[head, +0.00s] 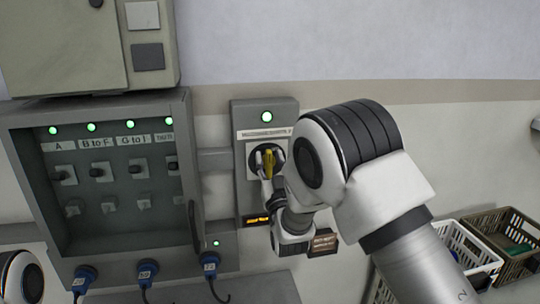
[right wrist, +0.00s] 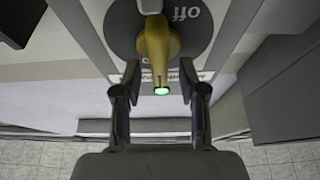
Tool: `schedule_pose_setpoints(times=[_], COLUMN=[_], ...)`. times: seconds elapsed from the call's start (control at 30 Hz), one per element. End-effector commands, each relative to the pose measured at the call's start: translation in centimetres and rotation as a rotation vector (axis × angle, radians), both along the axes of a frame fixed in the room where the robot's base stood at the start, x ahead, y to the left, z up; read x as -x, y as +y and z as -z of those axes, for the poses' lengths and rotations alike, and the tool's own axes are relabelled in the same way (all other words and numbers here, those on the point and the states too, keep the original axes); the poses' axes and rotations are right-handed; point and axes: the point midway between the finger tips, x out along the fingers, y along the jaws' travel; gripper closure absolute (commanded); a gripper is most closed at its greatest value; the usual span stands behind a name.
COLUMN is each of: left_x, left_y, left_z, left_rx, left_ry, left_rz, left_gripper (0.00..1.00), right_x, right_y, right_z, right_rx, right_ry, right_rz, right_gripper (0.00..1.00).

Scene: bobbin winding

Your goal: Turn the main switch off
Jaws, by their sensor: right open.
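The main switch is a yellow handle (head: 268,162) on a dark round dial, set in a grey wall box (head: 247,215). A lit green lamp (head: 267,117) sits above it. The handle looks upright in the head view. In the right wrist view the yellow handle (right wrist: 157,42) points toward the lit green lamp (right wrist: 161,91), and the upside-down word "off" shows on the grey dial (right wrist: 196,22) beside it. My right gripper (right wrist: 160,82) is open, its fingers on either side of the handle's end, apart from it. My left gripper is not in view.
An open grey cabinet (head: 95,105) with several switches and green lamps stands left of the switch box. Several blue plugs with cables (head: 147,270) hang below it. A white crate (head: 460,238) and a brown crate (head: 490,220) are at lower right.

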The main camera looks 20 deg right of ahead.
Motion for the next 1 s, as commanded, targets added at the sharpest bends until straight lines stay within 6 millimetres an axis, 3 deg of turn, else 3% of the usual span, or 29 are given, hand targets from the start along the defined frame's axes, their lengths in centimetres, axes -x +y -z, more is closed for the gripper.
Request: schedule_pose_setpoints(times=[0.2, 0.23, 0.33, 0.37, 1.0], left_x=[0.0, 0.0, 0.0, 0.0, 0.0], left_y=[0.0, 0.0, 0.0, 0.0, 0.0], left_z=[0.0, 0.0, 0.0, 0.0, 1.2], left_rx=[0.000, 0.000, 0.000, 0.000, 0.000], left_ry=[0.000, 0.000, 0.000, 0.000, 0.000], left_rz=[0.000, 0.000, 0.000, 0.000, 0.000], left_gripper=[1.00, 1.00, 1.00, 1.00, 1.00], right_x=[-0.2, -0.2, -0.2, -0.2, -0.1], right_y=[0.0, 0.0, 0.0, 0.0, 0.1], right_z=[0.0, 0.0, 0.1, 0.1, 0.9], right_rx=[0.001, 0.000, 0.001, 0.001, 0.070], right_ry=[0.001, 0.001, 0.001, 0.002, 0.020], right_rz=[0.000, 0.000, 0.000, 0.000, -0.001], right_gripper=[0.58, 0.62, 0.97, 1.00, 1.00])
